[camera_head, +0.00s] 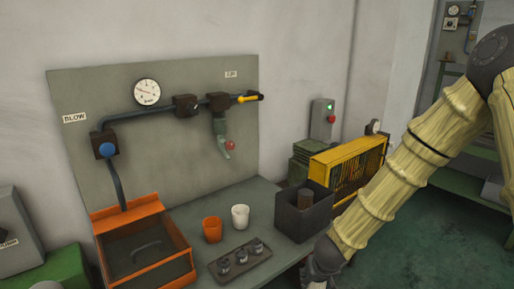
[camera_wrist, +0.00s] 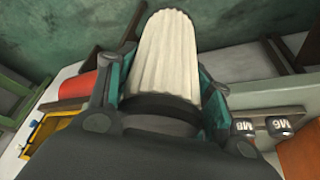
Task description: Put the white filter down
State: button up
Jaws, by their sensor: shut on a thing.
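The white filter (camera_wrist: 168,55) is a pleated cylinder, seen in the wrist view pointing away from the camera. My gripper (camera_wrist: 168,88) is shut on it, with one teal-padded finger on each side. The filter's near end is hidden behind the dark gripper body. In the head view my gripper (camera_head: 318,276) is at the bottom edge, low in front of the bench's right end and partly cut off. I cannot tell what lies directly below the filter.
The bench (camera_head: 262,188) holds an orange-edged box (camera_head: 180,268), an orange cup (camera_head: 212,230), a white cup (camera_head: 240,217), a small tray (camera_head: 222,273) with several metal parts, and a dark bin (camera_head: 303,222). A yellow finned unit (camera_head: 335,160) stands behind. The wrist view shows a red cylinder (camera_wrist: 75,88).

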jog(key=s+f, duration=0.5)
jog(key=f, duration=0.2)
jog(key=shift+s+a+f, duration=0.15)
dwell(0.5)
